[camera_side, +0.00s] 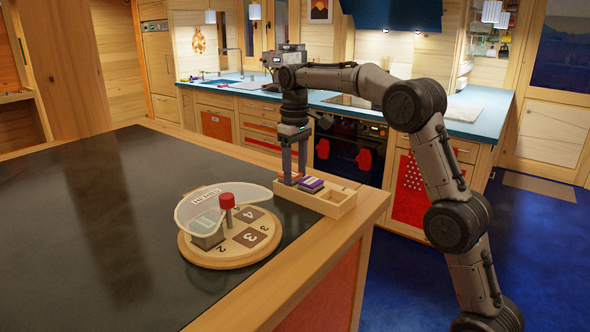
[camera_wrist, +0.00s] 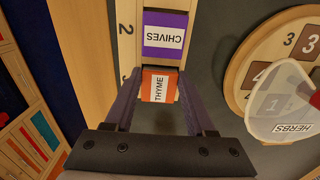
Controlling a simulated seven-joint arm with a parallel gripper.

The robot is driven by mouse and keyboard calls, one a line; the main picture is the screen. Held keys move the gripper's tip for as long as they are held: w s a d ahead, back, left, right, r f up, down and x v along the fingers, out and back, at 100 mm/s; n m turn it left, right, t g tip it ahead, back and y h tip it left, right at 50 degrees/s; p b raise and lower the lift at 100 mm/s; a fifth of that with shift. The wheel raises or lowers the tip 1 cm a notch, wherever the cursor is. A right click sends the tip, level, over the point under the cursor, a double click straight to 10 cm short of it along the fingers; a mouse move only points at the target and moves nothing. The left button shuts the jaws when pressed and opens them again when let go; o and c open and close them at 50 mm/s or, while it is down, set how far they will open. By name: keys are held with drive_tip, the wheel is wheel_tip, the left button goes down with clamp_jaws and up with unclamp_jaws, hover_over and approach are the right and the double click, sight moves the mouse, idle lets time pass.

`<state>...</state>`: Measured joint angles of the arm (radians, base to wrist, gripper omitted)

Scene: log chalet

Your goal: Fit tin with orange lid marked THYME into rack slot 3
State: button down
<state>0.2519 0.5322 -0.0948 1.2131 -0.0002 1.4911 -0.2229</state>
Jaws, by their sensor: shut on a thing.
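The tin with the orange THYME lid (camera_wrist: 158,86) is between the fingers of my gripper (camera_wrist: 156,108) in the wrist view. My gripper is shut on it. In the side view my gripper (camera_side: 292,180) points straight down at the left end of the wooden rack (camera_side: 340,208). The tin is low at that end slot, beside a partly hidden 3 on the rack's edge. I cannot tell whether it rests on the slot floor. A tin with a purple CHIVES lid (camera_wrist: 165,35) sits beside it, by the number 2; it also shows in the side view (camera_side: 312,184).
The rack's right end slot is empty. A round wooden board (camera_side: 215,257) with numbered dark squares stands to the left on the dark counter, with a clear HERBS cover (camera_side: 240,195) and a red knob (camera_side: 226,200). The counter's left part is clear.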

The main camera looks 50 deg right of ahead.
sight(295, 175)
drive_tip(key=shift+c, duration=1.2)
unclamp_jaws()
wheel_tip(295, 175, up, 6)
drive_tip(key=shift+r, duration=0.95)
drive_tip(key=s+a+r+t, duration=0.1)
drive_tip(key=s+a, duration=0.3)
drive_tip(key=s, duration=0.4)
drive_tip(key=s+a+r+t, duration=0.1)
drive_tip(key=s+a+t, duration=0.1)
drive_tip(key=s+a, duration=0.35)
drive_tip(key=s+a+f+t, duration=0.2)
drive_tip(key=s+f, duration=1)
drive_tip(key=s, duration=0.5)
drive_tip(key=shift+s+a+f+t, duration=0.25)
drive_tip(key=shift+a+f+t, duration=0.05)
drive_tip(key=shift+a+f, duration=0.05)
